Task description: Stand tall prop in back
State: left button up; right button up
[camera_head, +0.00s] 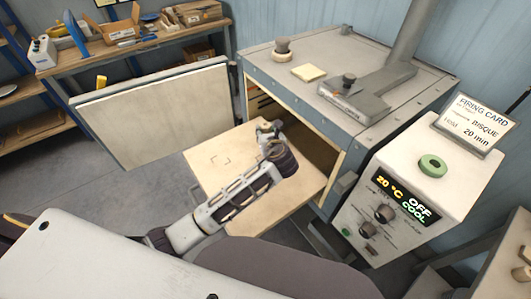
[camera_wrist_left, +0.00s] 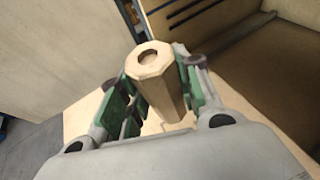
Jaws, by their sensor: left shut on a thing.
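My left gripper (camera_head: 268,128) is over the pulled-out pale shelf (camera_head: 225,165) in front of the open kiln (camera_head: 330,75). In the left wrist view my left gripper (camera_wrist_left: 155,100) has its green-padded fingers shut on the tall prop (camera_wrist_left: 160,80). The prop is a pale, faceted post with a round hole in its top end. Its lower end is partly hidden by the gripper, so I cannot tell if it touches the shelf. In the head view the prop is mostly hidden by my gripper. My right gripper is not in view.
The kiln door (camera_head: 155,110) stands open at the left. The kiln's dark inside lies just right of my gripper. A control box (camera_head: 405,190) with a green ring (camera_head: 433,165) stands at the right. A workbench (camera_head: 130,45) is at the back left. The shelf's left part is bare.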

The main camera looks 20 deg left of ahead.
pick_arm(q)
jog(key=shift+f, duration=2.55)
jog(key=shift+f, duration=0.1)
jog(key=shift+f, duration=1.8)
jog(key=o, duration=1.2)
jog(key=shift+f, duration=0.1)
jog(key=shift+s, duration=0.1)
jog(key=shift+v, duration=6)
